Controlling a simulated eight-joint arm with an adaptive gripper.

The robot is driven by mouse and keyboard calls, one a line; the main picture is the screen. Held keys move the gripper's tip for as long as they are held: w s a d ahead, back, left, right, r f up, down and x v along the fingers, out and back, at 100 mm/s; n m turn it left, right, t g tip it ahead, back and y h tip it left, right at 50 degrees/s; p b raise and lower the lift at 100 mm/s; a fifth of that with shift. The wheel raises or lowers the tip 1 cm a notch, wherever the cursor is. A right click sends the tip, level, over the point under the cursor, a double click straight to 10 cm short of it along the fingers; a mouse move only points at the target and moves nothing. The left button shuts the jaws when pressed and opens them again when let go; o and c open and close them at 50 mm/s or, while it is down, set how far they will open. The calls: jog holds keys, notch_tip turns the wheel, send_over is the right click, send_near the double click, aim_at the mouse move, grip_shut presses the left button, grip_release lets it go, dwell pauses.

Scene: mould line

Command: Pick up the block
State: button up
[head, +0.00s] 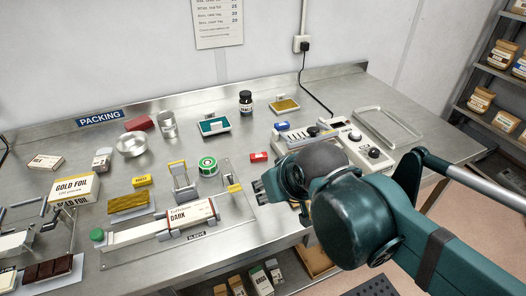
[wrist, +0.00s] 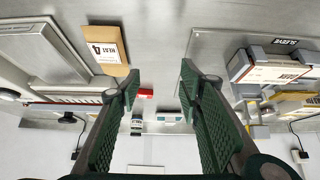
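Several small block-like pieces lie on the steel bench, and I cannot tell which one the task means. A red block (head: 259,157) with a pale label lies just beyond my gripper (head: 262,191). In the wrist view a small red piece (wrist: 146,93), likely the same block, shows between the fingers and farther off.
A clear plate with a DARK sleeve box (head: 190,216) and yellow-tipped fixtures lies left of my gripper. A grey machine with knobs (head: 360,143) stands to the right.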

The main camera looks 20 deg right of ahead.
jog(key=shift+w+r, duration=0.1)
jog(key=shift+r, duration=0.05)
jog(key=w+d+r+n+g+p, duration=0.1)
jog(key=w+r+n+g+p, duration=0.2)
jog(key=w+p, duration=0.35)
jog(key=w+d+r+n+g+p, duration=0.1)
jog(key=w+r+n+p, duration=0.2)
jog(key=w+n+p, duration=0.3)
jog(key=n+g+h+p, duration=0.25)
jog(key=n+p, duration=0.45)
jog(key=p, duration=0.5)
send_over(255, 156)
jog(key=shift+g+y, duration=0.45)
jog(key=shift+w+a+f, duration=0.1)
jog(key=shift+a+f, duration=0.05)
jog(key=shift+f, duration=2.45)
jog(key=shift+f, duration=0.15)
jog(key=shift+d+f, duration=0.2)
jog(key=shift+f, duration=0.95)
